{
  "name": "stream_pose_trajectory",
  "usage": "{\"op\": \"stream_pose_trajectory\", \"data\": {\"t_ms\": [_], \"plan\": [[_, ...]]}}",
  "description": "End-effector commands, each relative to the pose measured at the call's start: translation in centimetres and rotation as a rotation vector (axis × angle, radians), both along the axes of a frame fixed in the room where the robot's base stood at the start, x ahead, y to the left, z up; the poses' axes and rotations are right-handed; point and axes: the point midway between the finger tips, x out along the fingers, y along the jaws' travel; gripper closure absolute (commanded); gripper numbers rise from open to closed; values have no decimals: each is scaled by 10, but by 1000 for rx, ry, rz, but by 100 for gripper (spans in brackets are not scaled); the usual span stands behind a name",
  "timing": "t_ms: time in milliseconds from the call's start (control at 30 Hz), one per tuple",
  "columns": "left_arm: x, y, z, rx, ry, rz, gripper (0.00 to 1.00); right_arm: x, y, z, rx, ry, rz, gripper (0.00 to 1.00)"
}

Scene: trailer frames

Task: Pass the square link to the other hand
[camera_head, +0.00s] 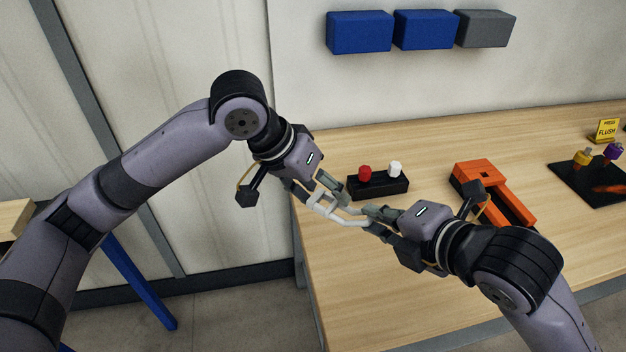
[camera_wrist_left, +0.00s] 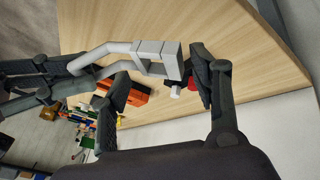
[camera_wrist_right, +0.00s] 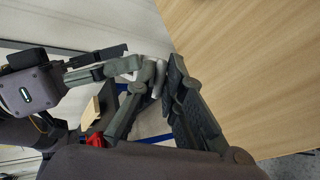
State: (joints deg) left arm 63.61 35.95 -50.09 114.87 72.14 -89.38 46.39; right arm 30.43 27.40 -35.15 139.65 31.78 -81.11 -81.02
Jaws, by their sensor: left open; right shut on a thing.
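The square link (camera_head: 350,222) is a light grey bent frame, held in the air above the table's left end between my two hands. My right gripper (camera_head: 369,219) is shut on one end of it; the right wrist view shows a pale part of the link (camera_wrist_right: 158,76) at those fingers. My left gripper (camera_head: 320,196) is open around the other end. In the left wrist view the link's squared end (camera_wrist_left: 150,47) reaches between the spread left fingers (camera_wrist_left: 155,88), beside the finger pads. Whether a left finger touches it cannot be told.
On the wooden table (camera_head: 400,290) behind the hands stands a black block (camera_head: 378,188) with a red and a white knob. An orange fixture (camera_head: 478,175) is right of it. A black mat (camera_head: 590,185) and a yellow sign (camera_head: 607,129) are far right. Blue wall bins (camera_head: 360,32) hang above.

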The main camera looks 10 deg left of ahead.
Motion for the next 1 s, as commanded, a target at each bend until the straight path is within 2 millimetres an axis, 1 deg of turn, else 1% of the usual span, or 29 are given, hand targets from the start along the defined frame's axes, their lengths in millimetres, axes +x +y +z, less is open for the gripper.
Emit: {"op": "stream_pose_trajectory", "data": {"t_ms": [267,300,1000], "plan": [[1,-1,-2,-1,0,0,44,0,0,1,1,-1,0,100],[1,-1,-2,0,0,0,45,0,0,1,1,-1,0,100],[-1,-2,-1,-3,1,-4,92,0,0,1,2,-1,1,100]]}}
